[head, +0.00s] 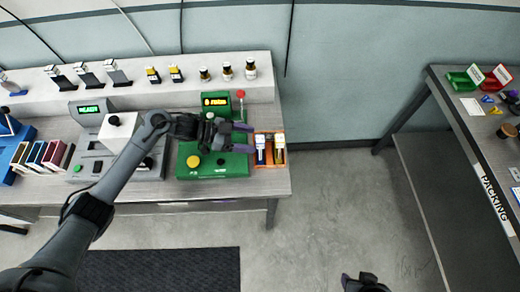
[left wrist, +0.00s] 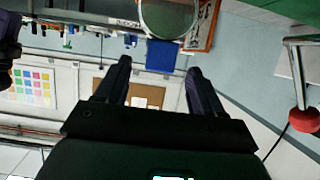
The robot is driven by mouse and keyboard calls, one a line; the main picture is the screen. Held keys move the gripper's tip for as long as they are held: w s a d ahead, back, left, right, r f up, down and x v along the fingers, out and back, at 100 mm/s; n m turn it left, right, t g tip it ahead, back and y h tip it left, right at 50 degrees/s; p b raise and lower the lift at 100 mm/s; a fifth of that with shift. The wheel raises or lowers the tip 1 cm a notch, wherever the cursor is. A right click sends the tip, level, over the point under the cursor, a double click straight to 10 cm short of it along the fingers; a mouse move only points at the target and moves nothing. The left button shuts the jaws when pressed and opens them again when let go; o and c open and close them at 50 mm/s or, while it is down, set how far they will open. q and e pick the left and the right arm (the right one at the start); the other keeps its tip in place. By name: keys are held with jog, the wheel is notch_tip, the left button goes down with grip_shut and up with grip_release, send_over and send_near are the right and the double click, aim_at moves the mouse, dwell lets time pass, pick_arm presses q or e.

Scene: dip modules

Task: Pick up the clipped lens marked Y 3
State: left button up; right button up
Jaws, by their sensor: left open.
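In the left wrist view a round, metal-rimmed lens (left wrist: 168,18) shows at the top edge, with a blue clip (left wrist: 161,56) just below it in the picture. The clip appears between the fingertips of my left gripper (left wrist: 160,68); I see no contact. In the head view my left gripper (head: 244,138) is open above the green machine (head: 212,166), just left of an orange tray (head: 256,135). The tray holds a blue-marked piece (head: 261,150) and a yellow-marked piece (head: 280,149). No Y 3 marking is readable. My right gripper (head: 363,284) shows partly at the bottom edge.
A red ball on a post (head: 240,94) rises behind the left gripper; it also shows in the left wrist view (left wrist: 304,120). A grey machine (head: 97,160) stands left. Bottles and modules line the back shelf (head: 205,91). A packing table (head: 460,115) stands right, across open floor.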

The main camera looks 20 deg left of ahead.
aim_at(260, 141)
pick_arm(q)
jog(key=x, duration=0.5)
grip_shut()
dwell(0.4)
